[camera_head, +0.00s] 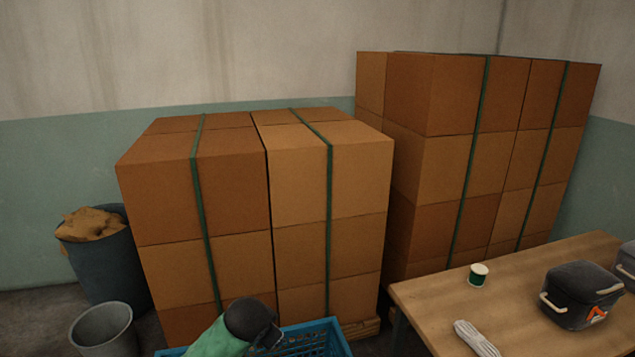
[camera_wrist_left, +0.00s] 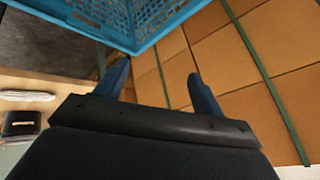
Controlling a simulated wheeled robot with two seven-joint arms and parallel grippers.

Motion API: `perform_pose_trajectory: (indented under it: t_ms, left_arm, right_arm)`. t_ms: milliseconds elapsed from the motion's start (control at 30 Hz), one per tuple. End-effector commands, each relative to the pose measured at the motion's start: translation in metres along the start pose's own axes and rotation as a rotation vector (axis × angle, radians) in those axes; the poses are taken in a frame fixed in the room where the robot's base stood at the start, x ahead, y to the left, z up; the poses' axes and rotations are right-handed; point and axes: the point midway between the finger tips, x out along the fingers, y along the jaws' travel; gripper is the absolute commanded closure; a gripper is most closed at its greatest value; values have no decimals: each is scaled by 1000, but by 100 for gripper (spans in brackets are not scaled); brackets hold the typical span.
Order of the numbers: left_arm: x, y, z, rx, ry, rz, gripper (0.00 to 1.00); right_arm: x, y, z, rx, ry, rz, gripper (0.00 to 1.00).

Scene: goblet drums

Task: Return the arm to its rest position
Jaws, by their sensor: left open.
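My left arm's green link and dark rounded wrist end show at the bottom of the head view, in front of a blue plastic crate (camera_head: 335,335). The fingertips cannot be made out there. In the left wrist view my left gripper (camera_wrist_left: 157,78) is open, with its two dark blue fingers apart and nothing between them. The blue crate (camera_wrist_left: 165,15) shows beyond the fingers at the top of that view, apart from them as far as I can tell. My right gripper is not in view.
Strapped carton stacks (camera_head: 330,200) and (camera_head: 500,150) stand behind the crate. A wooden table (camera_head: 425,305) at right holds a spool (camera_head: 478,274), coiled rope (camera_head: 475,338) and a dark case (camera_head: 580,295). A filled bin (camera_head: 105,265) and grey bucket (camera_head: 103,330) stand left.

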Motion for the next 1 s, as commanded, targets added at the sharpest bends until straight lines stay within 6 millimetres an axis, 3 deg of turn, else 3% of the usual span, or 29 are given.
perform_pose_trajectory:
  t_ms: [200, 467, 767, 1000]
  left_arm:
    - [-34, 28, 22, -57, 55, 7, 31]
    - [-59, 54, 68, -189, 52, 28, 31]
    - [-75, 93, 137, -339, -19, 80, 31]
    - [-82, 137, 200, -442, -121, 148, 31]
  right_arm:
    - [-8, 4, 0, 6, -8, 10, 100]
    - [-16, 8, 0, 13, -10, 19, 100]
    - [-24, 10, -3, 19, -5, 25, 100]
    - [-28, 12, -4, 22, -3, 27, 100]
